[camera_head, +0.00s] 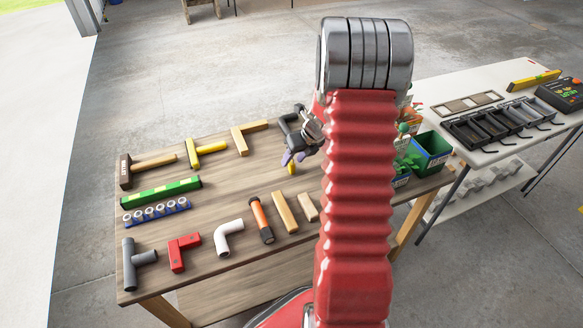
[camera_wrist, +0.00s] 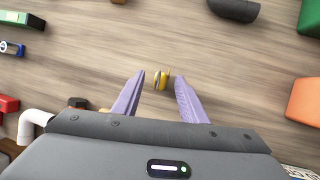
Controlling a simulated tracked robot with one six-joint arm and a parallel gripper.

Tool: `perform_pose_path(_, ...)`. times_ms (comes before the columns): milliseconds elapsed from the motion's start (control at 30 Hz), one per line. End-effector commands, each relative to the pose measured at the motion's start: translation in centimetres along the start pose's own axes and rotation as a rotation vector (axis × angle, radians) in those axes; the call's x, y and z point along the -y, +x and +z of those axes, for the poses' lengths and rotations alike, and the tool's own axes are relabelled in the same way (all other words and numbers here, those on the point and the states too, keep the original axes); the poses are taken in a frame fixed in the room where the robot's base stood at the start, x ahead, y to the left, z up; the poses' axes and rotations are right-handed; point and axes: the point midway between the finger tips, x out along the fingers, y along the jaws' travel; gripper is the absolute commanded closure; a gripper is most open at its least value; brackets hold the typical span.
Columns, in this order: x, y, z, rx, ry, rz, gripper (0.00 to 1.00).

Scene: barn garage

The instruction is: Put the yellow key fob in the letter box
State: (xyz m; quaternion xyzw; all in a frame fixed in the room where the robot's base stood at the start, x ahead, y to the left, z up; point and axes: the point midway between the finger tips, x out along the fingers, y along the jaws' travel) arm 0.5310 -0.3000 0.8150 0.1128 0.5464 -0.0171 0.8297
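The yellow key fob (camera_head: 291,169) lies on the wooden workbench (camera_head: 262,178), just below my gripper's purple fingers. In the wrist view the small yellow and grey fob (camera_wrist: 162,79) shows between the two fingertips. My gripper (camera_wrist: 160,75) is open, with a gap on each side of the fob; it also shows in the head view (camera_head: 294,158). I cannot tell the exact height of the fingertips above the bench. I cannot pick out a letter box in either view; my arm hides part of the bench.
A white table (camera_head: 466,92) is beyond.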

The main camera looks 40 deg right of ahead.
Motion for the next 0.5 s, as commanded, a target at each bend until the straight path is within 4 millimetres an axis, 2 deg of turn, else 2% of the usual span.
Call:
perform_pose_path(333,-0.03,-0.02,-0.02,-0.001,0.0,0.0,0.61)
perform_pose_path(500,-0.03,-0.02,-0.02,-0.001,0.0,0.001,0.72)
